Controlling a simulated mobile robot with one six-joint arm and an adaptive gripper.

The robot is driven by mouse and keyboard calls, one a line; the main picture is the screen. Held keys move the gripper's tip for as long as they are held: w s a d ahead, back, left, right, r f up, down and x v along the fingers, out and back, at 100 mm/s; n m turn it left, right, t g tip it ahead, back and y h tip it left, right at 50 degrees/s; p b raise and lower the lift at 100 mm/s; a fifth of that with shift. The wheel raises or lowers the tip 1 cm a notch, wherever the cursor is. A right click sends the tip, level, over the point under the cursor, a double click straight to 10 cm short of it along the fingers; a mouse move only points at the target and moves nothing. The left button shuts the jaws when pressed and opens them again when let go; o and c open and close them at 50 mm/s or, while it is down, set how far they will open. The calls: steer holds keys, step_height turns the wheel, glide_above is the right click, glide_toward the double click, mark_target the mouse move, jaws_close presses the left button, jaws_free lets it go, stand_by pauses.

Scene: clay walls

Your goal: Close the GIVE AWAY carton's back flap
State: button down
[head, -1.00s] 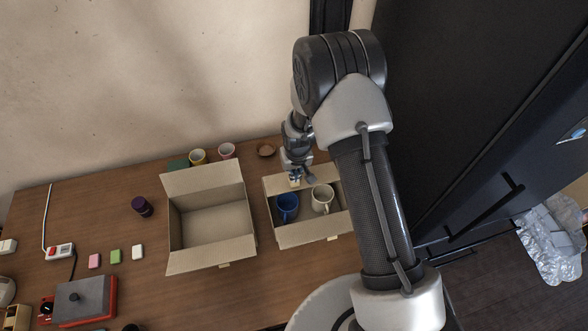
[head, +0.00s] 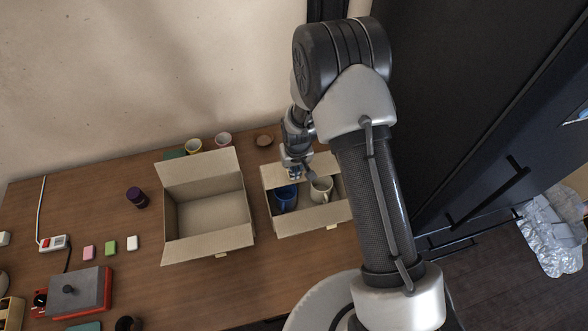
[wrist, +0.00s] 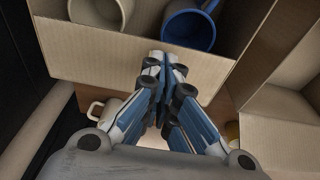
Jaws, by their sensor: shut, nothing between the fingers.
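Two open cardboard cartons stand on the table; I can read no label on either, so I cannot tell which is GIVE AWAY. The right carton (head: 312,220) holds a blue mug (head: 286,197) and a cream mug (head: 320,188). Its back flap (head: 272,177) stands raised at the wall side, partly hidden by my arm. My gripper (wrist: 163,66) is shut and empty, its tips close against the outer face of the cardboard panel (wrist: 95,62) behind the mugs; contact is unclear. The left carton (head: 212,247) is empty, with its back flap (head: 200,166) up.
A dark cabinet (head: 470,150) bounds the right side. The table in front of the cartons is clear.

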steer(key=shift+r, duration=0.1)
steer(key=shift+r+p, duration=0.6)
steer(key=shift+r, duration=0.45)
steer(key=s+r+p, duration=0.2)
steer(key=s+r, duration=0.2)
steer(key=r, duration=0.8)
steer(key=shift+d+p, duration=0.3)
steer(key=shift+d, duration=0.1)
steer(key=shift+s+r, duration=0.1)
steer(key=shift+r, duration=0.1)
